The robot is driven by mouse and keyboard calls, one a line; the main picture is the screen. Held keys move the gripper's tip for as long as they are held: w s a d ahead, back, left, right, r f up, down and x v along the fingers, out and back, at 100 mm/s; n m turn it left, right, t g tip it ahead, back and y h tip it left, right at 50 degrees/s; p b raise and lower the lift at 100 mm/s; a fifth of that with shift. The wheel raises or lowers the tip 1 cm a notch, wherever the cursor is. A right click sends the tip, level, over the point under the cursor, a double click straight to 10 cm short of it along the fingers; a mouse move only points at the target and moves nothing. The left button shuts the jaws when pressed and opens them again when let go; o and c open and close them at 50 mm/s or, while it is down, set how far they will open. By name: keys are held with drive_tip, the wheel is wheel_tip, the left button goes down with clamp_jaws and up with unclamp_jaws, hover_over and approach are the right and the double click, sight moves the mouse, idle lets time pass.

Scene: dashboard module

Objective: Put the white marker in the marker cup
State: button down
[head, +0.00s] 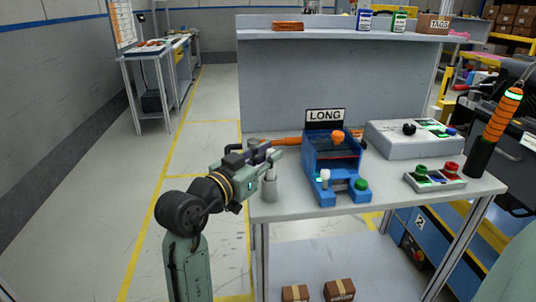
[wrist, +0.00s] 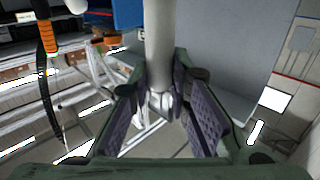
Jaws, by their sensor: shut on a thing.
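My gripper (head: 272,157) is over the left end of the table, and its fingers are shut on the white marker. In the wrist view the marker is a pale smooth cylinder (wrist: 158,45) running from the top edge down between the two padded fingers (wrist: 170,105). The marker cup (head: 270,189) is a small grey cylinder standing at the table's front left edge, just below my gripper. A pale tip shows at the cup's mouth; I cannot tell whether it is the held marker's lower end or how deep it sits.
A blue module (head: 331,160) marked LONG stands right of the cup. An orange bar (head: 287,141) lies behind my gripper. A grey control box (head: 412,140), a button box (head: 435,177) and an orange-banded pole (head: 507,105) stand farther right. The table's left edge is close to the cup.

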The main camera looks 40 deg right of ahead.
drive_tip(key=c, duration=1.5)
unclamp_jaws()
drive_tip(key=b+v, duration=0.3)
drive_tip(key=v, duration=0.9)
